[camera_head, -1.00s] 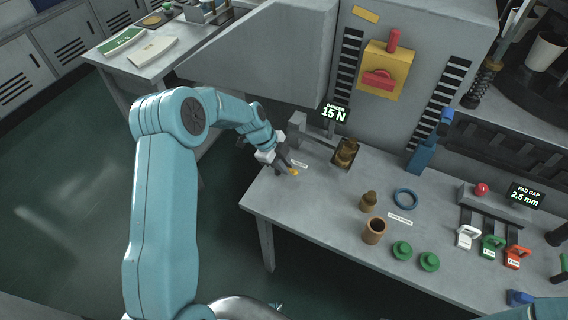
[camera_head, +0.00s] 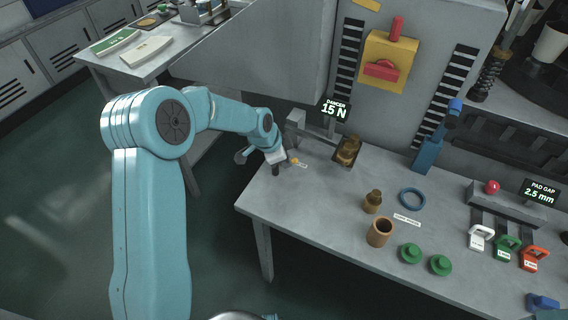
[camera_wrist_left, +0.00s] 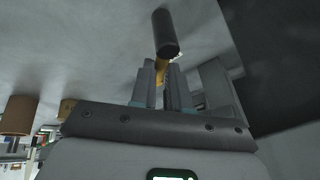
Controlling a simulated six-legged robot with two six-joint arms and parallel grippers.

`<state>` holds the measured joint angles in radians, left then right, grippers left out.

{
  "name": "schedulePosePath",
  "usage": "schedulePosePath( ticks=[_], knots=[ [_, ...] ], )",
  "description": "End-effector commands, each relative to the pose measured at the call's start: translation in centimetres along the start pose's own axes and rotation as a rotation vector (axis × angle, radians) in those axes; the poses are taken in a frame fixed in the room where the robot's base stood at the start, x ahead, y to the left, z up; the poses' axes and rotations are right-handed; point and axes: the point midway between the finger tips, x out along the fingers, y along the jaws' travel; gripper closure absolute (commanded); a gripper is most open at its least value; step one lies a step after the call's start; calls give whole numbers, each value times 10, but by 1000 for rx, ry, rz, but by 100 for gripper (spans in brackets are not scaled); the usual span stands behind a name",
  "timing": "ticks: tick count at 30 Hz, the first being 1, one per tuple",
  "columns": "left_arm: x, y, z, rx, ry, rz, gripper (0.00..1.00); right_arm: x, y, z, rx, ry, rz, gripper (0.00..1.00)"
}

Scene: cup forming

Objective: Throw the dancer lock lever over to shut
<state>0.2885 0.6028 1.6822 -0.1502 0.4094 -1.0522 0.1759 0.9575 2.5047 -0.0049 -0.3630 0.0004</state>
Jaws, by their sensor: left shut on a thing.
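The dancer lock lever shows as a small yellow-orange piece (camera_head: 294,161) at the left end of the bench, beside a small white label. My left gripper (camera_head: 276,166) is at this spot, low over the bench top. In the left wrist view the yellow piece (camera_wrist_left: 161,66) lies between the two grey fingertips (camera_wrist_left: 161,84), and the gripper is shut on it. A dark round-ended cylinder (camera_wrist_left: 166,38) stands just beyond the fingertips; I cannot tell whether it belongs to the lever. The lever's pivot is hidden. My right gripper is not in view.
The dancer display (camera_head: 335,109) reads 15 N, near a brass fitting (camera_head: 347,151). To the right are a blue ring (camera_head: 412,199), a brown cup (camera_head: 380,233), green discs (camera_head: 411,253) and coloured clamps (camera_head: 507,247). The bench's left edge is close to my gripper.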

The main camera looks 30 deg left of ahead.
Motion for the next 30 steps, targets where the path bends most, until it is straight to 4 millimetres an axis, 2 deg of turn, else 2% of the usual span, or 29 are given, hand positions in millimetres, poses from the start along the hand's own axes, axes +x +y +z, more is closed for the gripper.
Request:
schedulePosePath(
  ticks=[9, 18, 30],
  knots=[
    [8, -8, 3, -269, -55, -119, 100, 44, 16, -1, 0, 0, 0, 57],
    [8, -14, 4, -516, -109, -220, 100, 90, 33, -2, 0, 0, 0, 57],
    [3, -20, 6, -740, -158, -309, 100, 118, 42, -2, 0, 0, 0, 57]
  ],
)
